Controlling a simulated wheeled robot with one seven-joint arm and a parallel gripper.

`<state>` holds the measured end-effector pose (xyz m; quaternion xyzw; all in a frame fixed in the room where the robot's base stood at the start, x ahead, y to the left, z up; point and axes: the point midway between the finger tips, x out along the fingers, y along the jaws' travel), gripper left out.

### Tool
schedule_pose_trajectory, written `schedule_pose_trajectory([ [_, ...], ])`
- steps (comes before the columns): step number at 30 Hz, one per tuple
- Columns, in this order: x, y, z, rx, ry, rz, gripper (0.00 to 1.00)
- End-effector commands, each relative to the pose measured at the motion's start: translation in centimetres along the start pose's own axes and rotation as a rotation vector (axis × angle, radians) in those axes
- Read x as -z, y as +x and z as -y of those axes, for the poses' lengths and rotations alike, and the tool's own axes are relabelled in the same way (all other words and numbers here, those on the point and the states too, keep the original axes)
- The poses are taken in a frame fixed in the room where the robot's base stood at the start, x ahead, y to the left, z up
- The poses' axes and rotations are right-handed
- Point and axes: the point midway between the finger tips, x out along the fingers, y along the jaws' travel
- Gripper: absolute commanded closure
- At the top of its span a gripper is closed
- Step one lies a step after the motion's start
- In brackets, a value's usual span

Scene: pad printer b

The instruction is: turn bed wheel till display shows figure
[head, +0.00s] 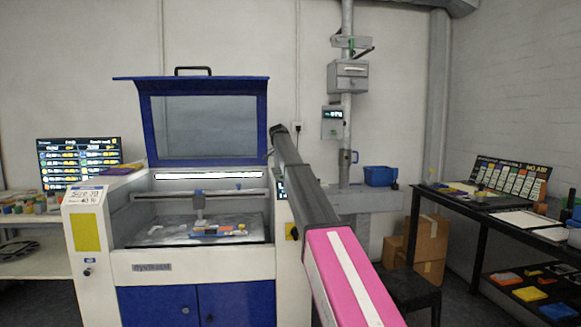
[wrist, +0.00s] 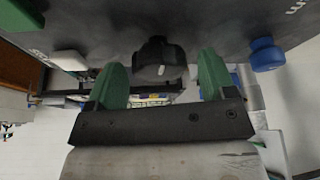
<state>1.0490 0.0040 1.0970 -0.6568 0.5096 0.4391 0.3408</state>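In the wrist view, a black round knob (wrist: 160,58) with a pale index mark sits on a dark panel (wrist: 100,22); it looks like the bed wheel, but I cannot be sure. My gripper (wrist: 162,62) is open, its green fingers on either side of the knob with a gap at each side. In the head view, a blue and white machine (head: 190,262) stands with its lid up. A small display (head: 281,188) at its right edge is mostly hidden by my arm and its figure is unreadable. My gripper is hidden there.
On the panel, a blue knob (wrist: 266,55) is right of my gripper and a white one (wrist: 70,60) is left. A wall box (head: 335,123) has a lit readout. A black table (head: 480,220) stands at the right.

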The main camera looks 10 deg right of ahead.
Motion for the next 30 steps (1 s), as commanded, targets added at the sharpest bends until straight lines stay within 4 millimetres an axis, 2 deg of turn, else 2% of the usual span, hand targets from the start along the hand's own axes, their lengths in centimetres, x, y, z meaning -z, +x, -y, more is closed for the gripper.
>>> schedule_pose_trajectory([
  [7,0.0,-0.3,0.0,0.0,0.0,-0.001,0.23],
  [11,0.0,-1.2,0.1,0.001,0.0,-0.001,0.23],
  [17,0.0,-4.2,0.1,0.002,-0.001,-0.001,0.23],
  [24,0.1,-8.7,0.1,0.001,0.0,-0.001,0.23],
  [30,0.0,-10.7,0.0,0.0,0.0,-0.001,0.23],
])
